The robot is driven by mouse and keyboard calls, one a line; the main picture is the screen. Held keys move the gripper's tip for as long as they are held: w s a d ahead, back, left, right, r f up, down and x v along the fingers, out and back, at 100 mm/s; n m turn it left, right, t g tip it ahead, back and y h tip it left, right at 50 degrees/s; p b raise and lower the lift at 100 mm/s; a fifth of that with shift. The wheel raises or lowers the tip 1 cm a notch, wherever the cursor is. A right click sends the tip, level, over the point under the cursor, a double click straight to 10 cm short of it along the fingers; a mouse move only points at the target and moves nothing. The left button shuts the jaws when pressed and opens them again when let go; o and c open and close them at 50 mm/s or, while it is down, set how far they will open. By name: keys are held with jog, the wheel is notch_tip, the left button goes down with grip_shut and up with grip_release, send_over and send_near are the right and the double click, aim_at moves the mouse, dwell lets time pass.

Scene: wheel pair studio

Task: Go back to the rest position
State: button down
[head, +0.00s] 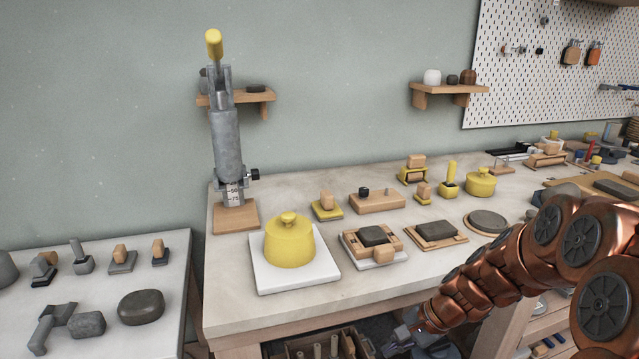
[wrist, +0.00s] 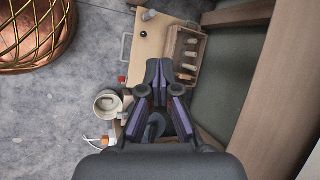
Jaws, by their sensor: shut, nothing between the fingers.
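My gripper (wrist: 160,85) is shut and empty in the wrist view, pointing down toward the floor area. In the head view my gripper (head: 398,346) is at the bottom edge, partly cut off, below and in front of the workbench (head: 370,280). My copper-coloured arm reaches in from the lower right. The gripper touches nothing that I can make out.
A yellow lidded pot (head: 289,242) stands on a white slab, with a grey lever press (head: 228,140) behind it.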

jog(key=s+a+r+n+g+h+p, duration=0.25)
jog(key=s+r+n+p, duration=0.35)
jog(key=s+r, duration=0.8)
jog(key=s+d+r+n+h+p, duration=0.2)
jog(key=s+r+p, duration=0.1)
jog(key=s, duration=0.4)
jog(key=s+d+r+n+h+p, duration=0.1)
jog(key=s+d+r+n+p, duration=0.2)
jog(key=s+r, duration=0.3)
jog(key=shift+s+r+g+h+p, duration=0.2)
jog(key=shift+s+g+h+p, duration=0.2)
jog(key=shift+s, duration=0.35)
jog(key=shift+d, duration=0.2)
